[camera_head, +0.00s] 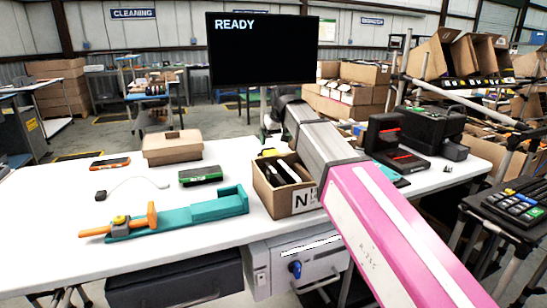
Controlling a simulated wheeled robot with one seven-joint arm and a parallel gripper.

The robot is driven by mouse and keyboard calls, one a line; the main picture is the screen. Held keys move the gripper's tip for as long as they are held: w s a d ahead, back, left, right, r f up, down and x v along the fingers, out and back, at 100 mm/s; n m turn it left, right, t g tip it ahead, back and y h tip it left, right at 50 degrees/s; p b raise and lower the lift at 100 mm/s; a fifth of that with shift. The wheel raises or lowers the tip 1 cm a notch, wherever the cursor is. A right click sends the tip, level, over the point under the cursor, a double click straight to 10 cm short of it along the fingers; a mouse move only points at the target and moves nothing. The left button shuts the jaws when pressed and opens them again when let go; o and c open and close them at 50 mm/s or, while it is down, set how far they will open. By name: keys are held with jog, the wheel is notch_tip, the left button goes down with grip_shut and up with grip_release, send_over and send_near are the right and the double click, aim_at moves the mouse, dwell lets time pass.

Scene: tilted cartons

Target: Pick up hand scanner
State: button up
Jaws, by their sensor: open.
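I cannot tell for certain which item is the hand scanner. An orange-and-dark handheld device (110,163) lies flat at the back left of the white table (60,235). A black-and-green device (201,175) lies flat nearer the middle. A small yellow item (269,153) shows just behind the open carton. My arm reaches in from the lower right. My gripper (268,132) is at its far end, above the table behind the open carton, small and partly hidden; it is open. I see nothing held in it.
An open carton marked N (297,200) holds flat items. A teal holder (220,207) with an orange-handled tool (150,216) lies front left. A closed brown box (172,147), a cabled black piece (101,195), black equipment (430,128) and a monitor (262,60) stand around. The left front is mostly clear.

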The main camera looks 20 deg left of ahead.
aim_at(273, 152)
jog(key=shift+x, duration=3.6)
jog(key=c, duration=0.9)
